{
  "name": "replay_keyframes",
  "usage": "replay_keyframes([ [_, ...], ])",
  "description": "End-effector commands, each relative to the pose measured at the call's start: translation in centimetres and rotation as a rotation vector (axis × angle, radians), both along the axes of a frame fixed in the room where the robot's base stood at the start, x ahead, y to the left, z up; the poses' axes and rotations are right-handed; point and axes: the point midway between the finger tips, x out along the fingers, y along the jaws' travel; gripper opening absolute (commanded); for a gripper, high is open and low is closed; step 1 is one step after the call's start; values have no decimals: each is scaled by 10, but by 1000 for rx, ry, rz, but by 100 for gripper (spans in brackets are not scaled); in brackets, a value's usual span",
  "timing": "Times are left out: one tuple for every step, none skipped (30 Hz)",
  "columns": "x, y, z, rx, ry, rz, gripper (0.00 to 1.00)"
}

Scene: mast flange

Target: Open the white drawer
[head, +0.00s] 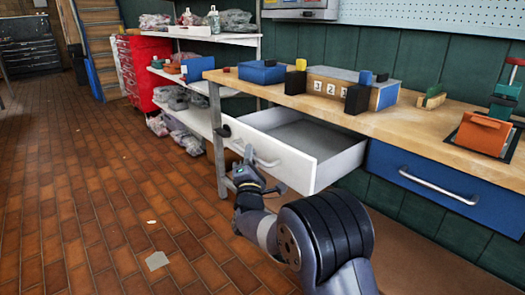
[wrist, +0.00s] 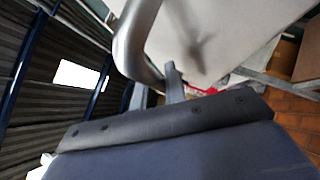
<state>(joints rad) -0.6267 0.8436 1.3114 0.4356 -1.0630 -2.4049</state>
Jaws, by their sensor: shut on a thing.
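The white drawer (head: 292,168) hangs under the wooden workbench and is pulled well out, with its empty grey inside showing. Its curved metal handle (head: 266,162) is on the front face. My gripper (head: 249,158) is at the left part of this handle, shut on it. In the wrist view the handle (wrist: 135,40) runs close in front of my gripper (wrist: 173,85), and the pale drawer front (wrist: 225,35) lies behind it. The exact contact between fingers and bar is partly hidden.
A blue drawer (head: 430,185) with its own handle is shut at the right. The benchtop (head: 425,130) carries several blocks, a blue box (head: 262,73) and an orange item (head: 481,133). A white shelf unit and red cabinet (head: 146,72) stand behind left. The tiled floor at left is mostly clear.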

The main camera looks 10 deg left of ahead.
Motion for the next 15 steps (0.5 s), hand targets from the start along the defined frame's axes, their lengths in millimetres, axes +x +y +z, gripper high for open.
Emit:
replay_keyframes([
  [-5,5,0,0,0,3,0],
  [-7,6,0,0,0,3,0],
  [-9,8,0,1,0,3,0],
  [-10,9,0,0,1,2,0],
  [-11,9,0,0,1,1,0],
  [-12,10,0,0,0,1,0],
  [-13,10,0,0,0,1,0],
  [-13,10,0,0,0,1,0],
  [-13,11,0,0,0,1,0],
  [-14,11,0,0,0,1,0],
  [-14,11,0,0,0,1,0],
  [-13,11,0,0,0,1,0],
  [-13,11,0,0,0,1,0],
  [-13,11,0,0,0,1,0],
  [-13,11,0,-1,1,2,0],
])
